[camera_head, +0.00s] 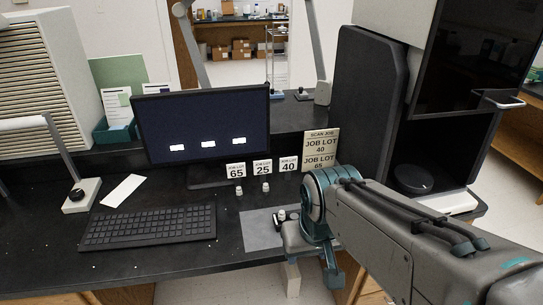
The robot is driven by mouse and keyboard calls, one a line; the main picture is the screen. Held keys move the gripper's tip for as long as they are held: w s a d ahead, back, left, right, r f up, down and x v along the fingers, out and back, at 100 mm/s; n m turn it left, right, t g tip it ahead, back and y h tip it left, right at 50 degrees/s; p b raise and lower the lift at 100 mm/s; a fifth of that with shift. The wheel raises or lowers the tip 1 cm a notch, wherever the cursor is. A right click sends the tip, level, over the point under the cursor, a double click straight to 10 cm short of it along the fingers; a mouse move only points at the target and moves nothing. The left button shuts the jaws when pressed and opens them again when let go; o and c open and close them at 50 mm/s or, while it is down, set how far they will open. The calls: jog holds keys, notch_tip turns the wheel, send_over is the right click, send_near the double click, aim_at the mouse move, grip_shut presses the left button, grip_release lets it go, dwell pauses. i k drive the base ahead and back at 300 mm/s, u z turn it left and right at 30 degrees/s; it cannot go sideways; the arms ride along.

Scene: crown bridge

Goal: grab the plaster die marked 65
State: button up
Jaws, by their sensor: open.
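A small pale plaster die (239,190) stands on the black bench in front of the card reading JOB LOT 65 (236,170). A second pale die (266,187) stands to its right, before the card reading 25 (262,167). The card reading 40 (288,164) is further right. A small pale piece (281,214) shows beside the dark end of my gripper (286,220); I cannot tell whether it is a die. My gripper is over the grey mat (259,232), right of and nearer than the die at 65, apart from it. My arm hides part of the mat.
A keyboard (150,227) lies left of the mat, and a monitor (205,125) stands behind the dies. A sign reading SCAN JOB, JOB LOT 40, JOB LOT 65 (320,149) stands right of the cards. A large dark machine (362,105) rises at right.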

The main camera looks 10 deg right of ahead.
aim_at(239, 190)
jog(key=u, duration=0.05)
jog(key=i, duration=0.9)
jog(key=u, duration=0.3)
